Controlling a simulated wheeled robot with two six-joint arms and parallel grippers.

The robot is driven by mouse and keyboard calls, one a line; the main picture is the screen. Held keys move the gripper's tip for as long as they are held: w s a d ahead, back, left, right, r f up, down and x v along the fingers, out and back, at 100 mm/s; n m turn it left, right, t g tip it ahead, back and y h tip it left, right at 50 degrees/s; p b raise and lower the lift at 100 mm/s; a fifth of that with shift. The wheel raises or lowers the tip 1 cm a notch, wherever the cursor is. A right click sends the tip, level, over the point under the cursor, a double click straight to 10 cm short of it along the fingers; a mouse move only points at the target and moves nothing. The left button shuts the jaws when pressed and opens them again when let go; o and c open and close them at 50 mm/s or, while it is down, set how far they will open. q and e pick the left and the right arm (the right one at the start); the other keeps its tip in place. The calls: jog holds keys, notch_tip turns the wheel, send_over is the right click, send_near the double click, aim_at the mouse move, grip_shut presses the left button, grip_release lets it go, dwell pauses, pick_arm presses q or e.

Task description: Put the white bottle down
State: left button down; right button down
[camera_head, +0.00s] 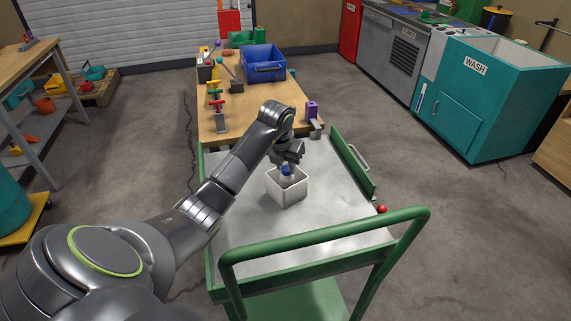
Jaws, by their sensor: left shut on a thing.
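My left gripper (287,161) points down over an open white square box (289,195) on the cart top. It is shut on a small bottle (287,177), which shows a blue upper part and a pale body below. The bottle is at the mouth of the box, with its lower part hidden by the box's front wall. I cannot tell whether it touches the box floor. My right gripper is not in view.
The box stands on a grey cart (247,221) with a green rail and push handle (330,231). Clear cart surface surrounds it. A wooden bench (262,99) behind holds a blue bin (263,65), tools and a purple item (311,110). A teal wash cabinet (455,120) stands right.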

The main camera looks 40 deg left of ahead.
pick_arm(q)
jog(key=shift+f, duration=0.15)
jog(key=c, duration=1.1)
grip_release()
jog(key=shift+c, duration=0.2)
jog(key=shift+r, duration=0.35)
jog(key=p+v, duration=0.3)
jog(key=v, duration=0.8)
jog(key=shift+r, duration=0.4)
jog(key=shift+s+f, duration=0.1)
jog(key=shift+s, duration=0.05)
